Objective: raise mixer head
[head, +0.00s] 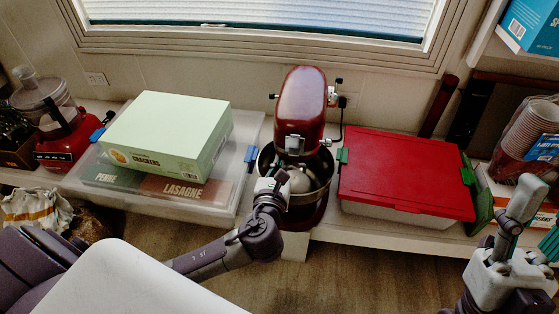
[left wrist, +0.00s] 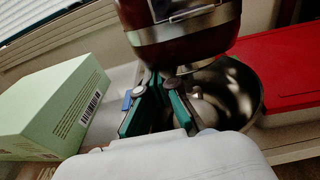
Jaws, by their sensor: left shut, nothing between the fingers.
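The red stand mixer's head (head: 301,105) is in the middle of the head view, above its steel bowl (head: 322,172). I cannot tell surely whether the head is tilted. In the left wrist view the mixer head (left wrist: 185,40) fills the top middle, with the bowl (left wrist: 238,88) below right. My left gripper (head: 268,186) is at the bowl's front left, low beneath the head's front. Its green fingers (left wrist: 163,100) are shut and empty; contact with the head or bowl is unclear. My right gripper (head: 522,228) is at the lower right, away from the mixer and partly cut off.
A pale green box (head: 165,122) sits on a clear bin (head: 222,212) left of the mixer. A red-lidded bin (head: 400,172) stands close on its right. A red food processor (head: 62,138) is at far left, wrapped cups (head: 528,130) at far right. The floor in front is clear.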

